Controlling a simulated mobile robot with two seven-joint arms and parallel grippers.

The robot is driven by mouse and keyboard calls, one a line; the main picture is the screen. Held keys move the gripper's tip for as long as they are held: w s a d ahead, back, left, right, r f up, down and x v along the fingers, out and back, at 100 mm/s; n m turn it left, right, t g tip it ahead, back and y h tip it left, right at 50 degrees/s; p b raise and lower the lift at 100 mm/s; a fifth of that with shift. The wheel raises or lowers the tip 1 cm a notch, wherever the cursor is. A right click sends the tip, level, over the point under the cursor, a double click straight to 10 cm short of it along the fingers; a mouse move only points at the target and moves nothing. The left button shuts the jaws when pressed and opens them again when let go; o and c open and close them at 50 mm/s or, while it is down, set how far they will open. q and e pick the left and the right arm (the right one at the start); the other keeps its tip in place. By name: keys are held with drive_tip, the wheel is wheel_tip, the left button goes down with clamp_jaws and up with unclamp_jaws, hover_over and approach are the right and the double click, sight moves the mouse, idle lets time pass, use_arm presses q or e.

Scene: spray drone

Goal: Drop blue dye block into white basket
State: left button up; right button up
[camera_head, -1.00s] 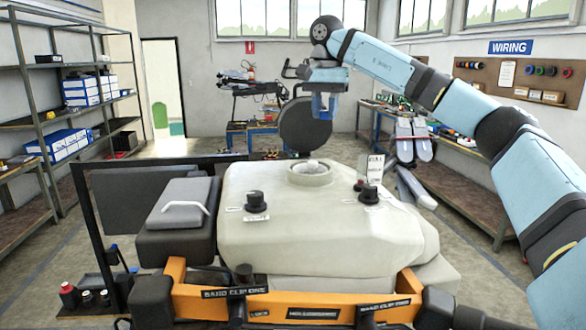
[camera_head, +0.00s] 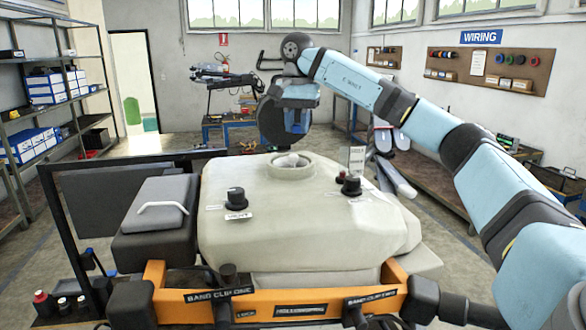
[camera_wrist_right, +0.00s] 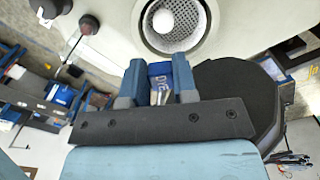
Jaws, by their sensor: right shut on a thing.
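My right gripper (camera_head: 297,127) hangs above and behind the round opening on top of the pale tank (camera_head: 330,220). In the right wrist view its two blue fingers (camera_wrist_right: 158,92) are shut on the blue dye block (camera_wrist_right: 160,70), which has pale "DYE" lettering. The white basket (camera_wrist_right: 205,38) sits inside the opening's ring, with a mesh floor and a white rounded piece at its middle. The block is apart from the basket in the picture. In the head view the basket (camera_head: 291,166) shows only as a rim with the white piece inside. My left gripper is out of view.
Two black knobs (camera_head: 236,198) (camera_head: 351,185) stand on the tank top. A small upright label card (camera_head: 357,160) stands behind the right knob. An orange frame (camera_head: 270,305) crosses the front.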

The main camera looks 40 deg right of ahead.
drive_tip(key=o, duration=1)
drive_tip(key=shift+w, duration=0.1)
drive_tip(key=shift+r, duration=0.1)
drive_tip(key=shift+r, duration=0.2)
wheel_tip(320, 180, up, 13)
drive_tip(key=shift+r, duration=0.1)
idle(0.3)
